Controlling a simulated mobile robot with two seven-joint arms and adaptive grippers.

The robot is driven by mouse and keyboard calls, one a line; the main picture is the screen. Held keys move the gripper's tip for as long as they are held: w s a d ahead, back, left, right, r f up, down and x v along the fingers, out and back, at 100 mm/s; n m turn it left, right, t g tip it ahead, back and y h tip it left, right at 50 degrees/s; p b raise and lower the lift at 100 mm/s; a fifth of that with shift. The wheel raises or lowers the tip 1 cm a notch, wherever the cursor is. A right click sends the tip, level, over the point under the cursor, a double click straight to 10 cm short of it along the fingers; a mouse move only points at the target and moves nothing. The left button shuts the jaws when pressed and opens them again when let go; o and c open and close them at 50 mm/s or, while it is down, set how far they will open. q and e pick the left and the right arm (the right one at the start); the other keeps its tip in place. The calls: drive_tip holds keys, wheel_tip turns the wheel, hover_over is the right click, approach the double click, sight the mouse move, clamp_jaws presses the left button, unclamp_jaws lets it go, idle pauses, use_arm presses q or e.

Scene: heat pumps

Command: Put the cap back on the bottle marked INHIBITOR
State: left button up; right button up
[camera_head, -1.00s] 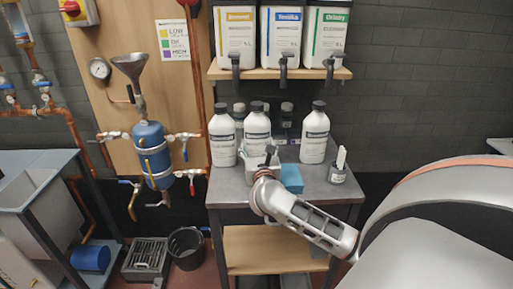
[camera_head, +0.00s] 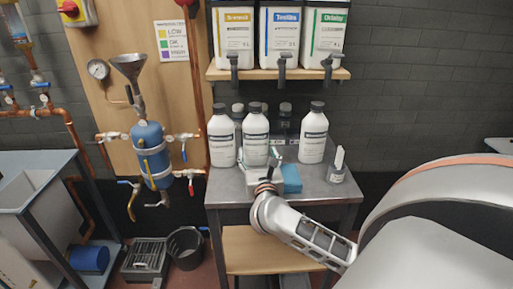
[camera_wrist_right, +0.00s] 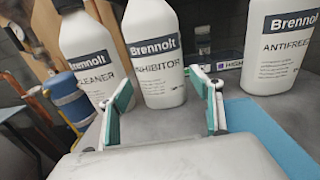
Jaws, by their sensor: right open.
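The INHIBITOR bottle (camera_wrist_right: 158,62) is white with a dark label and stands upright in the right wrist view. In the head view it is the middle front bottle (camera_head: 255,142), with a dark top. No loose cap can be made out. My right gripper (camera_head: 262,157) is open in front of this bottle. In the wrist view its teal-padded fingers (camera_wrist_right: 166,88) are apart, one near each side of the bottle's lower part. Nothing shows between them in front of the bottle, and contact cannot be told. My left gripper is not in view.
The CLEANER bottle (camera_wrist_right: 92,55) stands close left and the ANTIFREEZE bottle (camera_wrist_right: 279,48) to the right. A blue cloth or pad (camera_wrist_right: 262,128) lies on the grey bench. Large jugs (camera_head: 281,35) sit on the shelf above.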

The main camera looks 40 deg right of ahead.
drive_tip(key=v, duration=0.6)
drive_tip(key=shift+s+a, duration=0.1)
